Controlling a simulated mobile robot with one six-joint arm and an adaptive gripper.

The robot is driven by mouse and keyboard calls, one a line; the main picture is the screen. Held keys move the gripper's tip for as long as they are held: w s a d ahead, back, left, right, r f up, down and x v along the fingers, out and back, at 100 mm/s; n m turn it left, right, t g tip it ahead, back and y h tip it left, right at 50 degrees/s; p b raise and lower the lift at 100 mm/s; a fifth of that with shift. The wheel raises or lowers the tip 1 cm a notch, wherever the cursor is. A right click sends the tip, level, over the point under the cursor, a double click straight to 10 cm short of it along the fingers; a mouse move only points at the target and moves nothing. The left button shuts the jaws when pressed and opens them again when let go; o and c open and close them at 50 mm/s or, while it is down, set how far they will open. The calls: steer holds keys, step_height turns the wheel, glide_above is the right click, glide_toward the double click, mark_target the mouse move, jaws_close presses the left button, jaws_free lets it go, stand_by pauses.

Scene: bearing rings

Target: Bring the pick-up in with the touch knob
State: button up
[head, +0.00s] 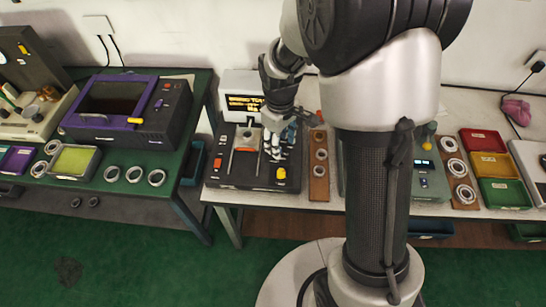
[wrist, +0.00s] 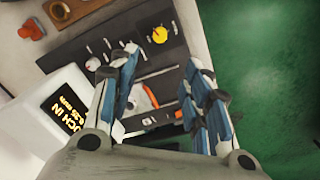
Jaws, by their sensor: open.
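A dark flat instrument (head: 222,173) lies on the pale bench; its dark top also shows in the wrist view (wrist: 189,48). A yellow knob (head: 280,174) sits at its front right and in the wrist view (wrist: 159,35). A white round knob (wrist: 92,64) and small pale parts show nearby. I cannot tell for sure which part is the touch knob or the pick-up. My gripper (head: 273,152) is above the instrument; its open fingers show in the wrist view (wrist: 162,108), with a silver and orange part (wrist: 150,97) seen between them. Contact cannot be told.
A white display (head: 240,84) stands behind; in the wrist view its yellow text (wrist: 65,107) partly reads "CH IN". A brown board with rings (head: 319,182) lies to the right. A green bench (head: 190,160) stands left with a purple-framed machine (head: 112,129). Green floor is clear in front.

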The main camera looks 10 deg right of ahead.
mark_target(281, 172)
steer(key=f+b, duration=0.1)
steer(key=f, duration=0.4)
steer(key=f+b, duration=0.1)
steer(key=f, duration=0.5)
steer(key=f+b, duration=0.2)
steer(key=f, duration=0.3)
steer(key=shift+w+d+f, duration=0.2)
steer(key=shift+d+f, duration=0.1)
steer(key=shift+d, duration=0.05)
jaws_close()
